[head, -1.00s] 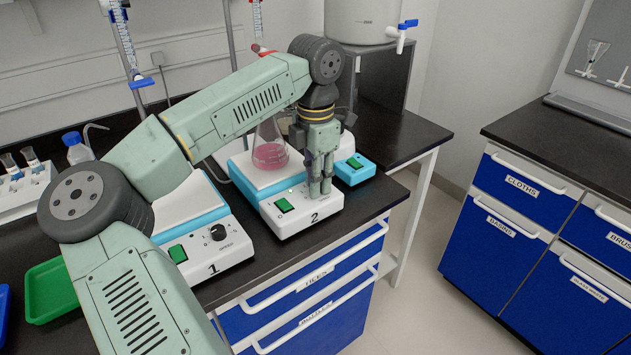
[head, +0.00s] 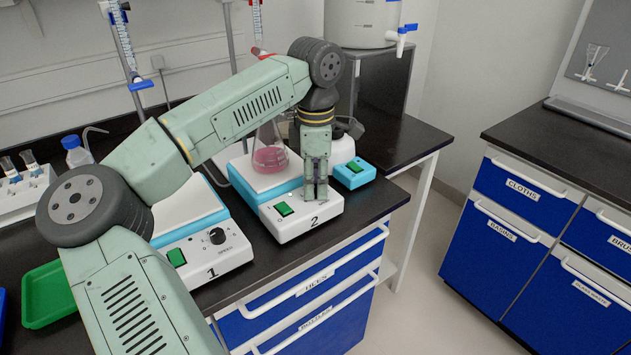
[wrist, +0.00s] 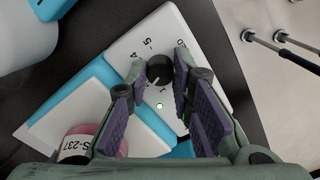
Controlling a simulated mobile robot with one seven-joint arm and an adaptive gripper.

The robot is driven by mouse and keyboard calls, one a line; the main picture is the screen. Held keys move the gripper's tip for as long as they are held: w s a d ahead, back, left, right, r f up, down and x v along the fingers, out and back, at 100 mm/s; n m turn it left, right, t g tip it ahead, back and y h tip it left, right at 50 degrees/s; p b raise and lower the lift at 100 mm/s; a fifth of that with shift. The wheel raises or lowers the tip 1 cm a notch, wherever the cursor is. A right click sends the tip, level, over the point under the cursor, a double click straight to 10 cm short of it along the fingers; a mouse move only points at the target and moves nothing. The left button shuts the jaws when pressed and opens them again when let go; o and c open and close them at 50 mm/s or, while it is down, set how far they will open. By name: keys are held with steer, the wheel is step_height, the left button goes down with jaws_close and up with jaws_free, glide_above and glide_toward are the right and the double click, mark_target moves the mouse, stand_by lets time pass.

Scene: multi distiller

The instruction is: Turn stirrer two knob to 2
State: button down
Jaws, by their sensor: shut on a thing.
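Stirrer two (head: 328,213) is a white and blue hotplate unit with a green switch and a "2" on its front. Its dark knob (wrist: 159,67) shows in the wrist view, with dial marks around it. I cannot read its setting for certain. My gripper (head: 317,195) points down at the right part of stirrer two's front panel and hides the knob in the head view. In the wrist view my gripper (wrist: 160,77) has its purple-padded fingers on both sides of the knob and is shut on it.
A flask of pink liquid (head: 269,158) stands on stirrer two, close behind my gripper. Stirrer one (head: 238,252) is to the left, under my arm. A small blue box (head: 354,173) with a green switch sits to the right.

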mark_target(316, 188)
stand_by(0.3)
steer(key=c, duration=1.4)
jaws_free()
step_height(316, 188, up, 12)
